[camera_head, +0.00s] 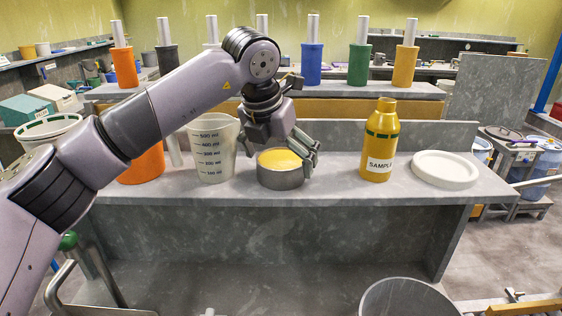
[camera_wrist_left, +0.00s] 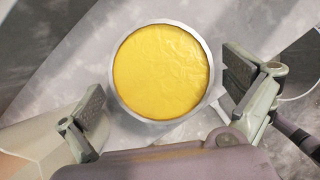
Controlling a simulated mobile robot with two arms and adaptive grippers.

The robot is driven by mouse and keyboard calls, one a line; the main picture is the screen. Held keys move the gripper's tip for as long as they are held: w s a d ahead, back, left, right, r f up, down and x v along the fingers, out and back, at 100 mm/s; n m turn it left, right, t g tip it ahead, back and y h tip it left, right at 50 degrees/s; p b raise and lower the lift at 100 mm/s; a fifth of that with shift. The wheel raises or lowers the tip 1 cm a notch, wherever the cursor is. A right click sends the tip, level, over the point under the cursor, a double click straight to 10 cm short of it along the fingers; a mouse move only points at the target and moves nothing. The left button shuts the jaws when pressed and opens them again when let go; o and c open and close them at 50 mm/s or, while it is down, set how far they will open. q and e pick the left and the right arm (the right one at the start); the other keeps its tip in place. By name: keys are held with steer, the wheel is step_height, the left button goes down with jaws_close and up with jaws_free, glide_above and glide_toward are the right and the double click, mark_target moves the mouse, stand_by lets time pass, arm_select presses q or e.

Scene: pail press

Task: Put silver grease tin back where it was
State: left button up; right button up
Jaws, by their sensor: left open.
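The silver grease tin (camera_head: 281,179) stands upright on the grey bench, full of yellow grease. In the left wrist view the tin (camera_wrist_left: 208,56) shows from above, with its yellow fill inside a pale metal rim. My left gripper (camera_head: 283,152) is at the tin, reaching down from above. In the left wrist view its two fingers (camera_wrist_left: 165,105) are apart, one on each side of the tin's near part, with gaps visible between pads and rim. My right gripper is not in view.
A clear measuring beaker (camera_head: 212,160) and an orange container (camera_head: 141,166) stand left of the tin. A yellow sample bottle (camera_head: 380,145) and a white round dish (camera_head: 444,168) stand to the right. Bare bench lies between tin and bottle. Coloured cylinders (camera_head: 311,64) line the shelf behind.

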arm_select(q)
steer(key=shift+w+d+f, duration=0.15)
steer(key=shift+w+f, duration=0.05)
steer(key=shift+f, duration=0.3)
steer(key=c, duration=1.6)
steer(key=shift+r, duration=0.1)
steer(key=shift+c, duration=0.2)
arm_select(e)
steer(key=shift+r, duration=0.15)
arm_select(q)
steer(key=shift+r, duration=0.1)
step_height(320, 180, up, 10)
steer(key=shift+f+b, duration=0.1)
steer(key=shift+b, duration=0.5)
step_height(320, 180, up, 10)
steer(key=p, duration=0.2)
glide_above(281, 160)
steer(key=shift+s, duration=0.1)
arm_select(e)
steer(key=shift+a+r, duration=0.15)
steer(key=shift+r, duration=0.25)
